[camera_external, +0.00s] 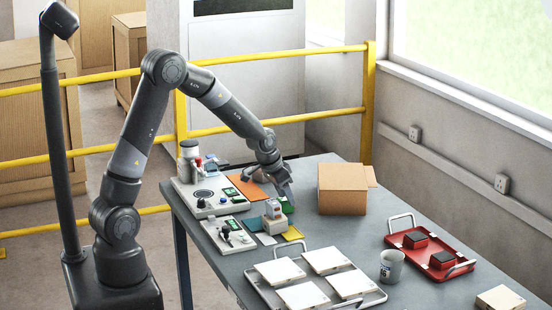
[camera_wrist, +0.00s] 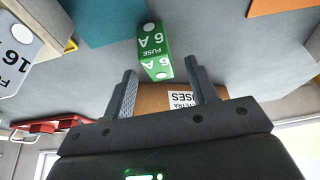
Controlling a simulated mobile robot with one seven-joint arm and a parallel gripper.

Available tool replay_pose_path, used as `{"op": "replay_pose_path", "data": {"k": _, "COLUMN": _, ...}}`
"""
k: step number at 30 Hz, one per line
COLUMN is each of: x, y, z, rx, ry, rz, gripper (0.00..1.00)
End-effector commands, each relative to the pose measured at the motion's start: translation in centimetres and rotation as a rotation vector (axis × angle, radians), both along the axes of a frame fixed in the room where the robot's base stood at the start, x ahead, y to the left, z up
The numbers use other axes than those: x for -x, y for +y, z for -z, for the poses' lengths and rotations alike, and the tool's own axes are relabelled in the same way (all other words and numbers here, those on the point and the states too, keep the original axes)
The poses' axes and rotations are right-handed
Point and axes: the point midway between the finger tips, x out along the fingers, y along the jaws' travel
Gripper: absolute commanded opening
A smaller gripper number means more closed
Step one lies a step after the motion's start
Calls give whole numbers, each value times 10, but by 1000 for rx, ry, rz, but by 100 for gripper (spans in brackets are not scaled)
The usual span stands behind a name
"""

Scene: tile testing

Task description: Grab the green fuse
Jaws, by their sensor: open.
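The green fuse (camera_wrist: 153,52), marked "FUSE 6 A" in white, is on the grey table in the wrist view. It lies just ahead of my open gripper (camera_wrist: 160,67), in line with the gap between the two fingers and a little nearer the left finger. No grip on it shows. In the external view only part of the green fuse (camera_external: 287,206) shows, under my gripper (camera_external: 286,191), which points down at it. I cannot tell from these views how far the fingertips are from it.
A grey-white fuse marked 16 (camera_wrist: 14,50) stands close by. A cardboard box (camera_external: 342,190) is right of my gripper. A test device (camera_external: 208,195) is to the left. A grey tray (camera_external: 262,285) with white tiles, a mug (camera_external: 391,267) and a red tray (camera_external: 460,258) are nearer the front and right.

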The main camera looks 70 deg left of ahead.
Motion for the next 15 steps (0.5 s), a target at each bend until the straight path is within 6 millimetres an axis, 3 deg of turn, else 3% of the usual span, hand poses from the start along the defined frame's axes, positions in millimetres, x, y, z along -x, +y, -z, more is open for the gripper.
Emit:
{"op": "replay_pose_path", "data": {"k": 6, "x": -9, "y": 0, "z": 24, "rx": 0, "ry": 1, "rz": 0, "gripper": 53}}
{"op": "replay_pose_path", "data": {"k": 15, "x": -10, "y": 1, "z": 26, "rx": 0, "ry": 0, "rz": 0, "gripper": 52}}
